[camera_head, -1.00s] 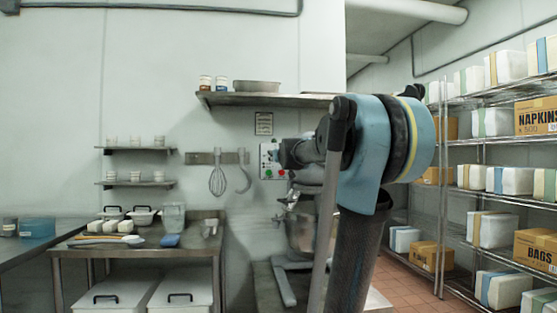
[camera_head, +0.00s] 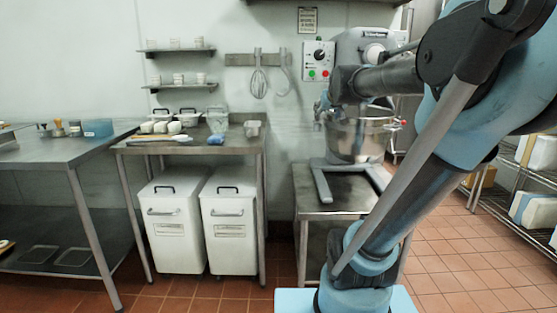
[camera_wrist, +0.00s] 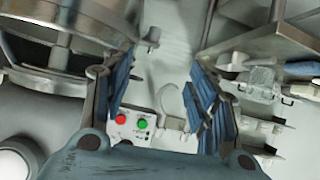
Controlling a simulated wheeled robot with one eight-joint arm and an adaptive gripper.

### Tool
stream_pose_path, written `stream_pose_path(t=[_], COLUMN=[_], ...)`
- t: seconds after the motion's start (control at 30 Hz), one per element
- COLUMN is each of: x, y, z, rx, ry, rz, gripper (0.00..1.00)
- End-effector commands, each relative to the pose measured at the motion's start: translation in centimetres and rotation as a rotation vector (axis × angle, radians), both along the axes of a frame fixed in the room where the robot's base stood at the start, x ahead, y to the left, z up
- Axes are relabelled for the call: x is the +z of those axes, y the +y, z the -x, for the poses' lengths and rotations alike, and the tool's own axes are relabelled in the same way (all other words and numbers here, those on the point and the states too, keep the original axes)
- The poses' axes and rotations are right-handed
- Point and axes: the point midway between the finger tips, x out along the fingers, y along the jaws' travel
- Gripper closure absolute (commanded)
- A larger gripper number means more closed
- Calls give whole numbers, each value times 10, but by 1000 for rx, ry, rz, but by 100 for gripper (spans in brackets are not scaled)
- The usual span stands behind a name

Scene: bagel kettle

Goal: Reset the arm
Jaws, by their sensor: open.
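My gripper (camera_head: 322,106) shows small in the head view, in front of the left side of the mixer bowl (camera_head: 362,138). In the wrist view my gripper (camera_wrist: 163,66) has its two blue-padded fingers spread wide with nothing between them. My blue and grey arm fills the right of the head view and covers part of the mixer (camera_head: 368,34). The mixer bowl also shows at the upper left of the wrist view (camera_wrist: 60,84). Whether the gripper touches the bowl cannot be told.
The mixer stands on a low steel table (camera_head: 345,188). To its left, a steel worktable (camera_head: 190,147) bears white blocks and containers, with two white bins (camera_head: 228,220) beneath. A control box (camera_head: 318,62) and whisk (camera_head: 259,82) are on the wall. Tiled floor (camera_head: 450,270) is open at right.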

Motion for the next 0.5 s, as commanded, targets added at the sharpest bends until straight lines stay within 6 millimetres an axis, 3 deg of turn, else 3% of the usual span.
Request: stream_pose_path(t=[0.1,0.5], x=[-57,-228], y=[0,-2], z=[49,223], rx=[-3,-29], ry=[139,610], rz=[-6,-14], gripper=[46,46])
